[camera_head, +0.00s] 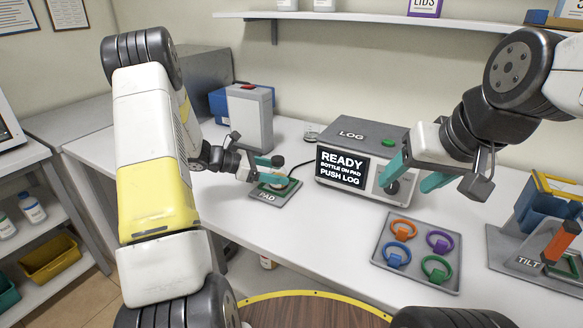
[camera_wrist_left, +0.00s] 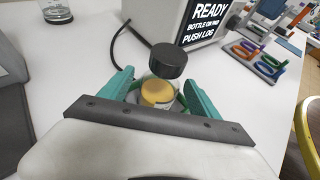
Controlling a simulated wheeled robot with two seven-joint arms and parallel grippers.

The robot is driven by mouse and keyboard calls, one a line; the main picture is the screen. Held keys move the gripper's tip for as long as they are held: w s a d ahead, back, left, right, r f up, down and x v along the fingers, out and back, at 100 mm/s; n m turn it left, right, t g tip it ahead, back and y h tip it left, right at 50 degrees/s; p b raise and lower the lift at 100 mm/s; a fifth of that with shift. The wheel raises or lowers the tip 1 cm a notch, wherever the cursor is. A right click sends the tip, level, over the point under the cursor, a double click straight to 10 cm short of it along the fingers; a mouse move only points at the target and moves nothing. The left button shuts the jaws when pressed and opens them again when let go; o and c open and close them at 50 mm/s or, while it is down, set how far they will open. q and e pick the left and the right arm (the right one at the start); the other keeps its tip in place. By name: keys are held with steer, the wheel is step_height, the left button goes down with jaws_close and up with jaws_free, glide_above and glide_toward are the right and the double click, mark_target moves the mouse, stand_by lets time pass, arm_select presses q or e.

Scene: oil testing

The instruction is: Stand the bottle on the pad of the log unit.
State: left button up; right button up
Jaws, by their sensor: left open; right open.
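The bottle, with a black cap and amber contents, stands upright on or just over the pad (camera_head: 266,196) in the head view; its base is partly hidden. In the left wrist view the bottle (camera_wrist_left: 158,92) is between the teal fingers of my left gripper (camera_wrist_left: 156,88). That gripper (camera_head: 272,171) is open around it. The log unit (camera_head: 356,138) stands right of the pad, its screen (camera_head: 342,169) reading "READY, BOTTLE ON PAD, PUSH LOG", with a green button on top. My right gripper (camera_head: 412,180) is open and empty in front of the log unit's right side.
A tray (camera_head: 378,258) with several coloured rings lies in front of the log unit. A tilt stand (camera_head: 513,247) is at the right. A grey and blue box (camera_head: 249,118) stands behind the pad. A cable runs from the log unit toward the pad. The table's front middle is clear.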

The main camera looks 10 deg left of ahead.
mark_target(271, 171)
arm_select(q)
steer(key=v, duration=0.7)
steer(key=shift+s+a+r, duration=0.1)
steer(key=shift+a+r, duration=0.1)
steer(key=shift+a, duration=0.1)
steer(key=shift+s+a+r, duration=0.1)
steer(key=shift+s+r, duration=0.05)
steer(key=shift+r, duration=0.05)
steer(key=s+d+r+m+g+y, duration=0.35)
steer(key=s+d+r+m, duration=0.45)
steer(key=s+r+m, duration=0.4)
steer(key=s+r+m+t+y, duration=0.2)
steer(key=s+m+y, duration=0.1)
steer(key=s+m, duration=0.2)
steer(key=s+a+r+m+t+y, duration=0.1)
steer(key=s+r+m+t+y, duration=0.1)
steer(key=s+m, duration=0.4)
steer(key=shift+s+r+y, duration=0.65)
steer(key=shift+s+y, duration=0.2)
steer(key=shift+s, duration=1.45)
steer(key=shift+t, duration=0.25)
